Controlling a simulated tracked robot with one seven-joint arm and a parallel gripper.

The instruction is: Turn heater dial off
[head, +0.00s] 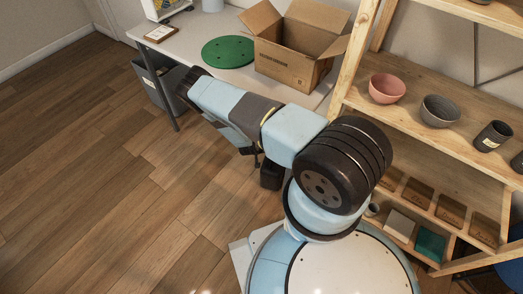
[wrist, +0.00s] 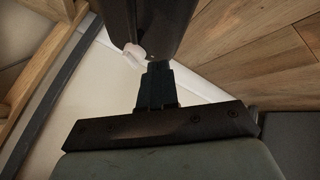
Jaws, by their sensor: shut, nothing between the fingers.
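No heater and no dial can be made out in either view. My gripper (wrist: 158,70) shows in the wrist view as narrow dark fingers, shut together with nothing between them. The fingers cannot be clearly told there, being small and partly behind the arm.
A white table (head: 176,46) at the back bears an open cardboard box (head: 284,66), a green disc (head: 228,52) and a small framed card (head: 161,33). A grey bin (head: 160,85) stands under it. A wooden shelf (head: 420,116) with bowls and blocks stands right. Floor (head: 90,150) is clear left.

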